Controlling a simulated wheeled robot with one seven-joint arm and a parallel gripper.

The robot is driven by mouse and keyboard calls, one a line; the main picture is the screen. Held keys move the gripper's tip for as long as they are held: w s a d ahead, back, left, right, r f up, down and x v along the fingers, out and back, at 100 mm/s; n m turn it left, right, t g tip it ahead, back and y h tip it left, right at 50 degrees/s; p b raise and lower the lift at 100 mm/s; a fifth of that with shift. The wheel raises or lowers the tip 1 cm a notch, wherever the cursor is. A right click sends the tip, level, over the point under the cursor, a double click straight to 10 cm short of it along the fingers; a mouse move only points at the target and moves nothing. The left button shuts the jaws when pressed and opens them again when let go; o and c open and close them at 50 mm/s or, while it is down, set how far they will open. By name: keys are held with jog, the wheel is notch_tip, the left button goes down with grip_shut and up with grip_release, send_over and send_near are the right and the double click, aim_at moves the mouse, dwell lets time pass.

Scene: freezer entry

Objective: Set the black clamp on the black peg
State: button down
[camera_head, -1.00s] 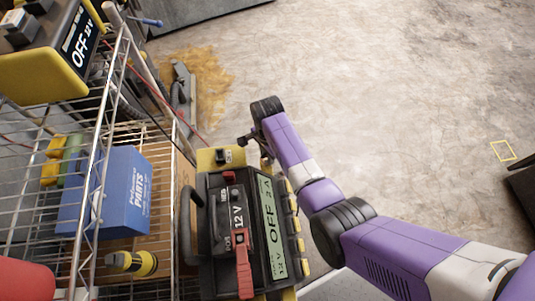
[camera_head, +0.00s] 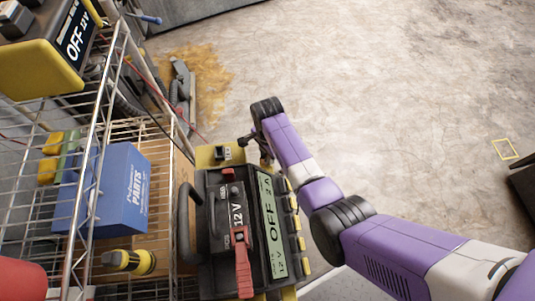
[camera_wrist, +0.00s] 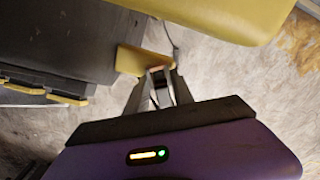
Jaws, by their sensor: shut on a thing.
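In the head view a small black fitting, likely the black peg, (camera_head: 222,153) stands on the yellow top end of the charger (camera_head: 206,158), left of my gripper.
A red clamp (camera_head: 242,268) sits on the charger's 12 V battery block. A wire shelf with a blue parts box (camera_head: 122,190) and a yellow-black tool (camera_head: 130,262) stands left. A second charger (camera_head: 45,62) is at upper left.

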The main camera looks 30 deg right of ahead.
jog(key=shift+f, duration=0.35)
jog(key=c, duration=1)
grip_release()
notch_tip(320, 180, up, 8)
jog(key=shift+f+p, duration=0.1)
jog(key=shift+p, duration=0.9)
